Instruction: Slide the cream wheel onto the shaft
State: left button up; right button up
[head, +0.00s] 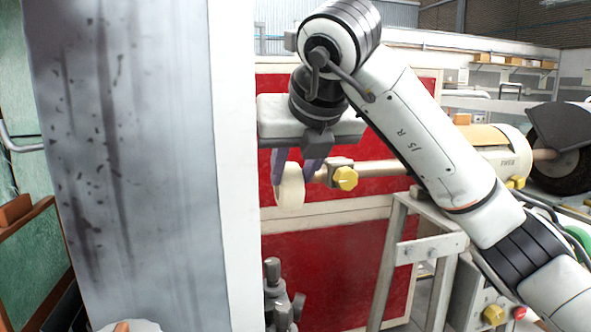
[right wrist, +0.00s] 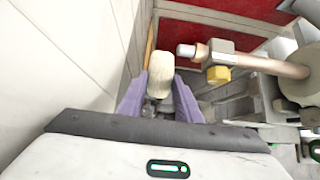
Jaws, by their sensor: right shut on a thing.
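The cream wheel (head: 291,187) is held between the purple fingers of my right gripper (head: 296,168). In the right wrist view the wheel (right wrist: 161,68) sticks out past the fingertips (right wrist: 160,88). The shaft (head: 382,168) runs roughly level from the right, with a metal block and yellow knob (head: 346,178) near its free end. In the right wrist view the shaft tip (right wrist: 184,50) lies to the right of the wheel, with a small gap between them. The wheel's bore is not clear. My left gripper is not in view.
A tall grey panel with a white edge (head: 232,170) stands close on the left. A cream motor (head: 497,150) and a dark brush wheel (head: 566,150) are at the right. A grey metal stand (head: 428,248) is below the shaft. Red panels (head: 340,265) are behind.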

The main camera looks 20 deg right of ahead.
aim_at(289, 164)
jog(key=shift+w+f, duration=0.1)
jog(key=shift+w, duration=0.35)
jog(key=shift+w+p, duration=0.35)
jog(key=shift+w, duration=0.1)
jog(key=shift+w+p, duration=0.45)
jog(key=shift+w, duration=0.25)
jog(key=shift+w+p, duration=0.55)
jog(key=shift+w, duration=0.2)
jog(key=shift+w+p, duration=0.35)
jog(key=shift+w, duration=0.2)
jog(key=shift+d, duration=0.6)
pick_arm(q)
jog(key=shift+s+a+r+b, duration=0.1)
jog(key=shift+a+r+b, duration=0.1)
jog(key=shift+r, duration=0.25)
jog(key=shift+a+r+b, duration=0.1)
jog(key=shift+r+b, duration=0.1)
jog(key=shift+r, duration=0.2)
pick_arm(e)
jog(key=shift+d, duration=1.05)
